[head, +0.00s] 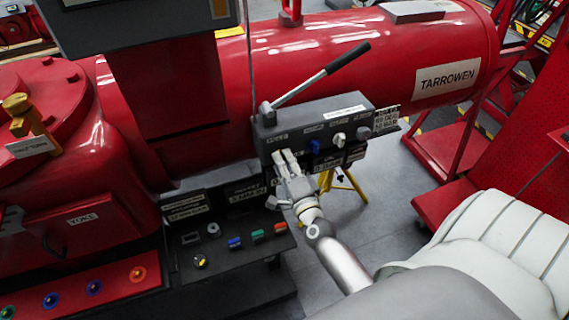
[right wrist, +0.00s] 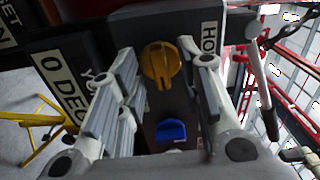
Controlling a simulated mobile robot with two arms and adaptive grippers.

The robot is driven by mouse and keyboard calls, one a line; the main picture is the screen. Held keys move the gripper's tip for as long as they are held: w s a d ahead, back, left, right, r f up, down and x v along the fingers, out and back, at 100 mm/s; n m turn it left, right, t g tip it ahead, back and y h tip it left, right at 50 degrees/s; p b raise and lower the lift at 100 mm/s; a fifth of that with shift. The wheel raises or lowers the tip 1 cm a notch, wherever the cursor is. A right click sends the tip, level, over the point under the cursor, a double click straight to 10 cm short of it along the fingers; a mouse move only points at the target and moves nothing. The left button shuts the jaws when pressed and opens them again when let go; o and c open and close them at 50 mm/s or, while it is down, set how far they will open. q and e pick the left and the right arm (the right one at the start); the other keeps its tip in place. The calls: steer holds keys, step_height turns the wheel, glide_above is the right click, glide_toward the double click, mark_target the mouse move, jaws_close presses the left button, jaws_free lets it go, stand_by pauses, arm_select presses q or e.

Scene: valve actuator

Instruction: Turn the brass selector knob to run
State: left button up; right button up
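The brass selector knob (right wrist: 160,63) shows in the right wrist view as a round yellow knob with a raised grip bar on a dark panel. My right gripper (right wrist: 167,68) is open, with one finger on each side of the knob and a visible gap at each side. In the head view the right gripper (head: 286,158) is at the left part of the grey control box (head: 350,112) and hides the knob. A label beginning "HO" (right wrist: 209,38) and one reading "0 DEG" (right wrist: 60,85) flank the knob. My left gripper is not in view.
A blue knob (right wrist: 171,131) sits beside the brass one; it also shows in the head view (head: 315,146), with a white knob (head: 338,139) to its right. A black-handled lever (head: 320,75) rises above the box. A button panel (head: 225,245) lies below left.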

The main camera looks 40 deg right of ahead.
steer(key=v, duration=1.2)
steer(key=shift+a+f, duration=0.1)
stand_by(0.4)
